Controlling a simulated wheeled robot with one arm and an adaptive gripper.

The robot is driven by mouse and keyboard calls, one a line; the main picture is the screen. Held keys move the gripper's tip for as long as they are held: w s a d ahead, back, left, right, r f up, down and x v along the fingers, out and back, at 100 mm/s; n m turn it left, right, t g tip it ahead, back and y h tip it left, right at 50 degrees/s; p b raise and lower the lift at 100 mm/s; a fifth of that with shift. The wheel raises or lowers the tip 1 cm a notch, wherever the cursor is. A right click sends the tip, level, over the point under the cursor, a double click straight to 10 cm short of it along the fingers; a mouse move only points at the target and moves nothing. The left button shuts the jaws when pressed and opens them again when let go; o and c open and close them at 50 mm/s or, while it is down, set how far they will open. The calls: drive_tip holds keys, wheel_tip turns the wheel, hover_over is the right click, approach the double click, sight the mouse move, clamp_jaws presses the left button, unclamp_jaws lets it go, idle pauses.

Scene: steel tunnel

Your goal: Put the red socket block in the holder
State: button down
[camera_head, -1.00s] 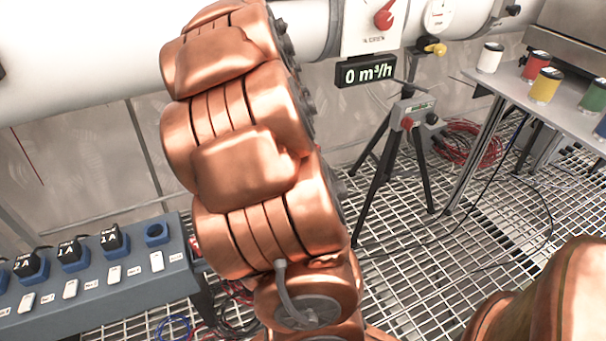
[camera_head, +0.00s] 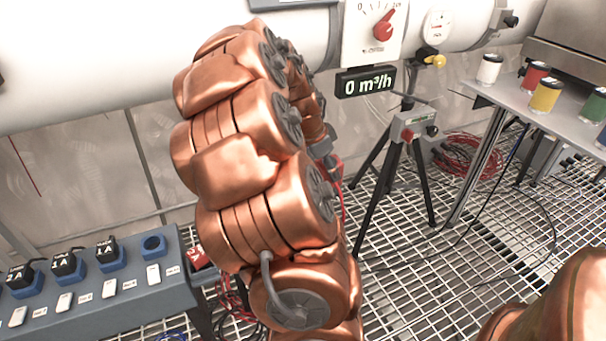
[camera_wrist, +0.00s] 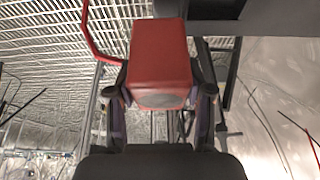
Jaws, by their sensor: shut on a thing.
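In the wrist view the red socket block (camera_wrist: 160,52) sits between the two dark fingers of my gripper (camera_wrist: 163,98), which are shut on its sides. A red cable (camera_wrist: 88,35) curves down at its left. In the head view my copper arm hides most of my gripper; a grey part and a red cable (camera_head: 338,172) show at its right edge. I cannot tell for certain which thing is the holder. A grey bench unit (camera_head: 120,292) at lower left carries black plugs in blue sockets and one empty blue socket (camera_head: 153,246).
A tripod (camera_head: 393,165) with a grey box and red knob stands right of my arm. A table (camera_head: 510,98) with coloured cans is at upper right. A white pipe (camera_head: 100,65) crosses the back, with a "0 m³/h" display (camera_head: 366,81) below it. Cables lie on the grating floor.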

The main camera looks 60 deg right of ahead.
drive_tip(key=w, duration=0.2)
drive_tip(key=w+b, duration=0.1)
drive_tip(key=w, duration=0.4)
drive_tip(key=shift+w+f, duration=0.3)
drive_tip(key=shift+f, duration=0.05)
drive_tip(key=shift+f+b, duration=0.8)
drive_tip(key=shift+f, duration=0.95)
drive_tip(key=shift+f, duration=0.15)
drive_tip(key=shift+c, duration=2.2)
unclamp_jaws()
